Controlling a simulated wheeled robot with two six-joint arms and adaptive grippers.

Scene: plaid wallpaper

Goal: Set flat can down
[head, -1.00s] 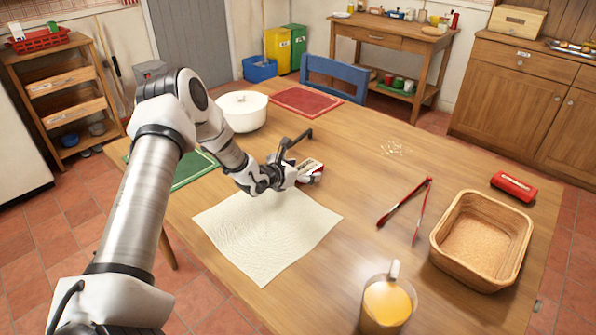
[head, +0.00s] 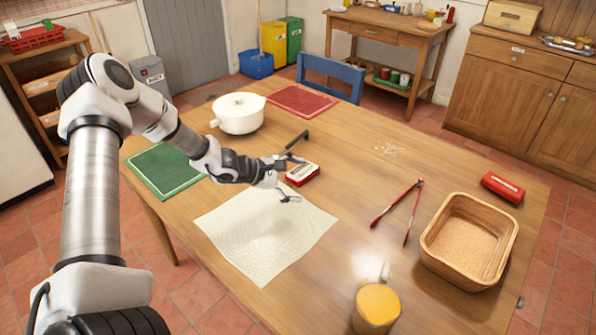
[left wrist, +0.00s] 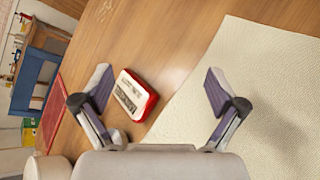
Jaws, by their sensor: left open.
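The flat can (head: 302,174), red with a pale labelled top, lies on the wooden table just beyond the cream cloth. In the left wrist view, the can (left wrist: 134,95) shows between the open fingers (left wrist: 158,78), nearer the left one. My right gripper is not in view.
The cream cloth (head: 265,235) lies in front, the green mat (head: 163,172) left, and the white pot (head: 238,112) behind. A dark handle (head: 298,139) is behind the gripper.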

